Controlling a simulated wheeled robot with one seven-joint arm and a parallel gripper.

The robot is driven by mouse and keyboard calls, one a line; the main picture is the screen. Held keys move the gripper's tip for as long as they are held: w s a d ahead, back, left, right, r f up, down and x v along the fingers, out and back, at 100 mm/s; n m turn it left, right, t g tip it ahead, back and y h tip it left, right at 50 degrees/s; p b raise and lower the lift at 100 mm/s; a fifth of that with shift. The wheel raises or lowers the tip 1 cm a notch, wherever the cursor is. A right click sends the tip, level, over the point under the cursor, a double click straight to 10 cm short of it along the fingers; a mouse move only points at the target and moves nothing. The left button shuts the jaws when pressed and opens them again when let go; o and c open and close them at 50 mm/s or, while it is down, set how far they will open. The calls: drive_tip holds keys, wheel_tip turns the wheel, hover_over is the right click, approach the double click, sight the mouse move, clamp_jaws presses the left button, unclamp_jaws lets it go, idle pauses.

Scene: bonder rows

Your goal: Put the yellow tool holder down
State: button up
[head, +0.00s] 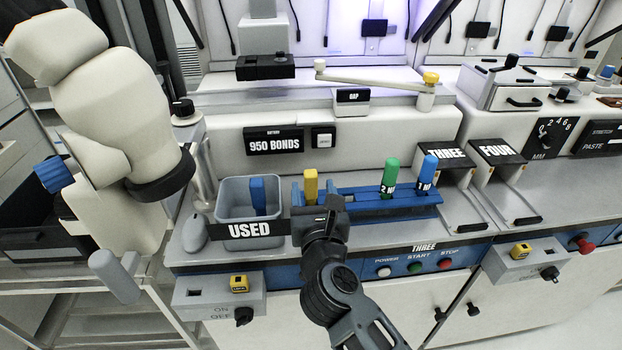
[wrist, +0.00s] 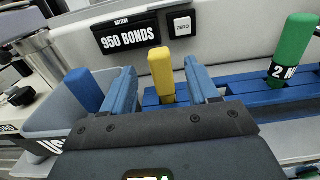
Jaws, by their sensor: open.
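The yellow tool holder (head: 310,186) stands upright at the left end of the blue rack (head: 345,200). In the wrist view the yellow holder (wrist: 161,72) shows between the two blue fingers of my gripper (wrist: 160,80), with a visible gap on each side. The fingers are apart and hold nothing. In the head view my gripper (head: 323,215) is just in front of the rack's left part and hides some of it. The holder's lower end is hidden in the rack.
A green holder (head: 390,174) and a blue holder (head: 427,176) stand farther right in the rack. A grey bin marked USED (head: 232,190) with a blue holder (head: 258,194) inside stands to the left. Labelled chutes (head: 447,175) stand right of the rack.

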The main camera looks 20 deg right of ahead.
drive_tip(key=shift+b+v, duration=0.35)
drive_tip(key=shift+v, duration=2.4)
drive_tip(key=s+d+m+g+y, duration=0.2)
drive_tip(key=s+m+y, duration=0.3)
drive_tip(key=s+m, duration=2.7)
drive_tip(key=s+d+r, duration=0.1)
drive_tip(key=s, duration=0.5)
drive_tip(key=shift+s+y, duration=0.3)
drive_tip(key=shift+s, duration=0.1)
drive_tip(key=shift+a, duration=0.1)
